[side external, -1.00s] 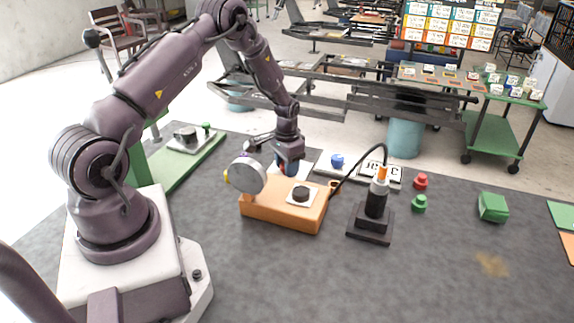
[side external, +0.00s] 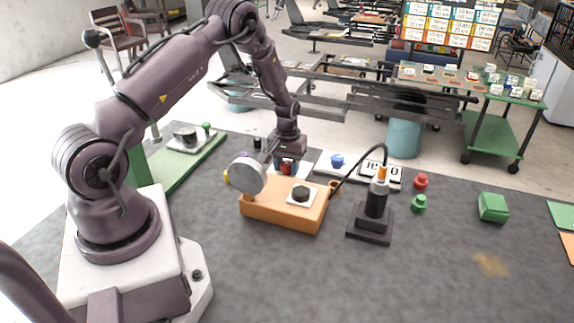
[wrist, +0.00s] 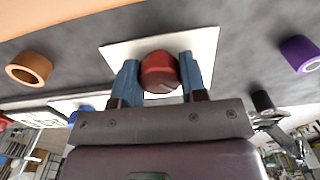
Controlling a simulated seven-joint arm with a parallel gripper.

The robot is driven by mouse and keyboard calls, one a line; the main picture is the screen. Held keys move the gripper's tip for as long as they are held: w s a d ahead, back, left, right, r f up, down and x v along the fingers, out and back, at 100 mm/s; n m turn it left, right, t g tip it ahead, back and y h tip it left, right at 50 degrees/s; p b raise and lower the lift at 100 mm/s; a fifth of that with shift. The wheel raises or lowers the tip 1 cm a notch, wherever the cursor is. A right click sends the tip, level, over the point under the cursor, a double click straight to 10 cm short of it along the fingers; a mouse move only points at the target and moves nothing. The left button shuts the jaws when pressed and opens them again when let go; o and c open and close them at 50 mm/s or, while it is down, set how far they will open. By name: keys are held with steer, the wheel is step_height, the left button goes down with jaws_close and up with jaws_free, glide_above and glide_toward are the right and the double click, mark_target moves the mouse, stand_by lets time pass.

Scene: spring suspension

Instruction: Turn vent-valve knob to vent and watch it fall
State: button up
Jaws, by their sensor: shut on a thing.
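My gripper (wrist: 159,78) has its two blue fingers on either side of a round red knob (wrist: 159,72) and is shut on it. The knob stands on a white plate (wrist: 118,50) and has a pale mark near its edge. In the side view my gripper (side external: 286,169) points down behind the orange block (side external: 262,213), with the red knob (side external: 287,167) showing between the fingers. A round grey gauge (side external: 248,175) stands on the block, its dial face not readable. A black stand (side external: 375,205) with an orange-banded top stands right of the block.
A dark hose (side external: 362,158) arches to the stand's top. A blue knob (side external: 337,160), a red piece (side external: 420,181) and a green piece (side external: 419,203) lie to the right. The front of the table is clear.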

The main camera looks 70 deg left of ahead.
mark_target(287, 163)
stand_by(0.4)
steer(key=o, duration=0.9)
step_height(287, 163, up, 13)
steer(key=shift+r, duration=0.1)
